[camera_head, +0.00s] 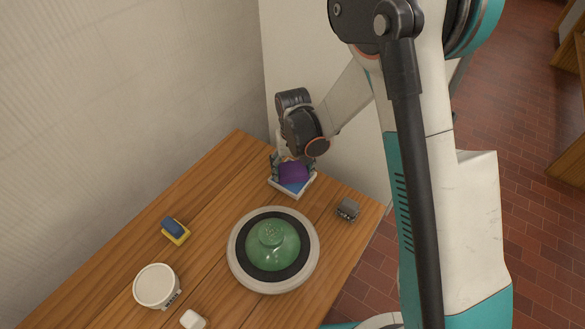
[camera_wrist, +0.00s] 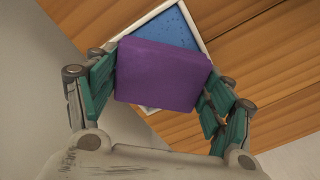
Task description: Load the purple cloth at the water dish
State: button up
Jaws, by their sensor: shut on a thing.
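My gripper (camera_wrist: 160,85) is shut on the purple cloth (camera_wrist: 163,73), a folded block held between the green-padded fingers. The cloth also shows in the head view (camera_head: 293,174) under the gripper. The water dish (camera_wrist: 167,29), a white-rimmed square tray with a blue inside, lies right below the cloth. In the head view the dish (camera_head: 296,188) sits at the table's back corner. The cloth hides part of the dish. I cannot tell whether the cloth touches the water.
The wheel (camera_head: 304,274) with a green lump (camera_head: 272,246) at its middle stands in front of the dish. A small grey block (camera_head: 347,209) is to the right. A blue-and-yellow sponge (camera_head: 175,230), a round white container (camera_head: 157,286) and a white block (camera_head: 193,320) lie left. Walls border the table.

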aim_at(292, 168)
jog(key=shift+f+b, duration=0.55)
jog(key=shift+b, duration=0.05)
dwell(1.8)
jog(key=shift+r+p, duration=1.95)
jog(key=shift+r, duration=1.65)
